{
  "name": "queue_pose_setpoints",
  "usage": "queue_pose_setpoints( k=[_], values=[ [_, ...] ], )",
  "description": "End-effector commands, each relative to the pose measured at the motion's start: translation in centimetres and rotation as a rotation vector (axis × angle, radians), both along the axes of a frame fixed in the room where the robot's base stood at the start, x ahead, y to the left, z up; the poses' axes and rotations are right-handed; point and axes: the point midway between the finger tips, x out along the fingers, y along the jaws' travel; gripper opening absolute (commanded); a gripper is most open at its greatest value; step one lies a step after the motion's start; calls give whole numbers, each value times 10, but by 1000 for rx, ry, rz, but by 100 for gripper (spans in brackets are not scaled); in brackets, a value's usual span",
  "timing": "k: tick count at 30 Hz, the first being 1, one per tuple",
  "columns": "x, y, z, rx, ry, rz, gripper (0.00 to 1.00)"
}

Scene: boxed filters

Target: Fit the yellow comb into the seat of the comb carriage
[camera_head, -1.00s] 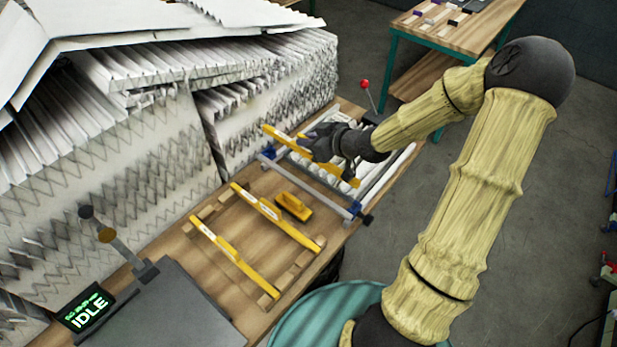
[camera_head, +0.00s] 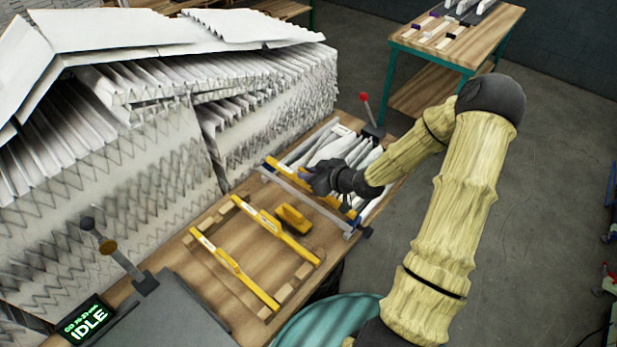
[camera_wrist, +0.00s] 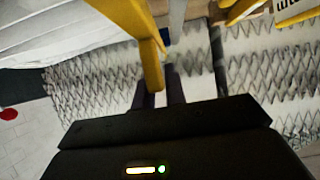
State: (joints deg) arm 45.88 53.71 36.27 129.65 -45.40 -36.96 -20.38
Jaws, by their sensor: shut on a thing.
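My gripper (camera_head: 316,180) is shut on a long yellow comb (camera_head: 278,165) near the middle of its length. The comb lies crosswise at the near end of the comb carriage (camera_head: 285,183), close beside and roughly parallel to its near grey rail. I cannot tell whether it touches the carriage or hangs just above it; the seat is hidden under the comb and hand. In the wrist view the yellow comb (camera_wrist: 147,52) runs up from between my dark fingertips (camera_wrist: 160,85).
Two more yellow combs (camera_head: 230,262) (camera_head: 275,228) lie on a wooden rack nearer me, with a yellow block-like tool (camera_head: 293,218) beside them. White pleated filter material (camera_head: 110,200) walls the left. A red-knobbed lever (camera_head: 366,110) stands behind the carriage. A screen (camera_head: 88,320) reads IDLE.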

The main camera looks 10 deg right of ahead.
Motion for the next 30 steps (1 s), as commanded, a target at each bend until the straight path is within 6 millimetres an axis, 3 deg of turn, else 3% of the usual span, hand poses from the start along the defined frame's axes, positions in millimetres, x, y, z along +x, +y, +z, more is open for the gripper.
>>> queue_pose_setpoints(
  k=[6, 17, 18, 21, 30],
  values=[
    [0, 0, -19, 1, 0, 0, 0],
    [0, 0, -23, 0, -1, -2, 0],
    [0, -1, -22, 0, 0, -2, 18],
    [0, 0, -22, 0, 0, -2, 34],
    [0, 0, -21, 0, -1, -1, 34]
  ],
)
